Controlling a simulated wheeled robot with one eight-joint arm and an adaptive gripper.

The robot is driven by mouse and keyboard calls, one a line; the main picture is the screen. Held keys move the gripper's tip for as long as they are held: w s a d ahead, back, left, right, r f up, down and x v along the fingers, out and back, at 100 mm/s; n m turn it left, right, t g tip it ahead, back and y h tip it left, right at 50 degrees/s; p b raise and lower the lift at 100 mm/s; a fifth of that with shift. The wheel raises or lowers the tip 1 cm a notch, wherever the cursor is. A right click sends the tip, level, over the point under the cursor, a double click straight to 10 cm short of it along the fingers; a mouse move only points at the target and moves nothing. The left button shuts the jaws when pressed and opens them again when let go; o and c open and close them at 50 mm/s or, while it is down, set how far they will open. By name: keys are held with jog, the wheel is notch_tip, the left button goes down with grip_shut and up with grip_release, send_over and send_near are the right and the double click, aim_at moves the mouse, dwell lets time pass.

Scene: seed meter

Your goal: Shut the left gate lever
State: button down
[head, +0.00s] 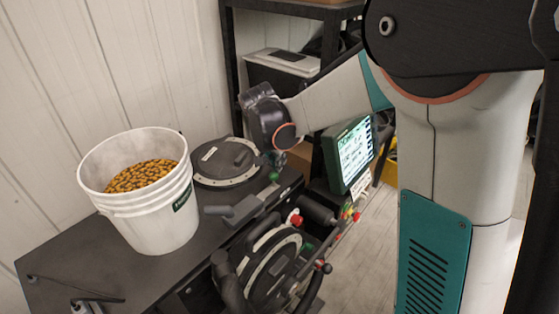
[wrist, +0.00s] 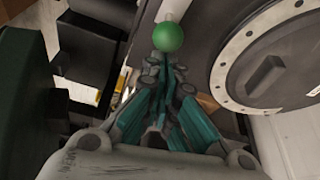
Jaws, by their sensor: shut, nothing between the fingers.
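A green ball knob (wrist: 169,37) sits on the end of a pale rod just beyond my fingertips in the wrist view. It also shows as a small green spot (head: 275,177) below my wrist in the head view. I take it for a gate lever knob, but no label shows which side it is. My gripper (wrist: 167,65) is shut and empty, its fingertips close to the knob; I cannot tell whether they touch it. In the head view my gripper (head: 279,160) is small and partly hidden by my wrist, at the table's far right edge.
A white bucket of yellow-and-dark seeds (head: 157,232) stands on the dark table (head: 60,262). A round plate with a pale ring (head: 205,181) lies beside the knob. A black disc unit with red knobs (head: 262,270) is in front. A lit monitor (head: 349,155) stands close right.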

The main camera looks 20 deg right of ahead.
aim_at(269, 188)
jog(key=s+a, duration=0.2)
jog(key=a, duration=0.1)
jog(key=shift+s+a, duration=0.25)
jog(key=shift+a, duration=0.05)
jog(key=shift+w+d, duration=0.1)
jog(key=shift+d, duration=0.05)
jog(key=shift+r, duration=0.1)
jog(key=v, duration=0.7)
jog(key=s+d+f+n+t+y+b, duration=0.1)
jog(key=s+d+f+n+t+b, duration=0.1)
jog(key=s+f+b, duration=0.7)
jog(key=s+d+f+n+t+y+b, duration=0.1)
jog(key=s+d+f+n+t+b, duration=0.1)
jog(key=s+d+f+n+b, duration=0.2)
jog(key=s+f+n+b, duration=0.3)
jog(key=s+f+b, duration=0.2)
jog(key=s+b, duration=0.3)
jog(key=shift+s+d+f+y, duration=0.25)
jog(key=shift+s+y, duration=0.15)
jog(key=shift+s, duration=0.65)
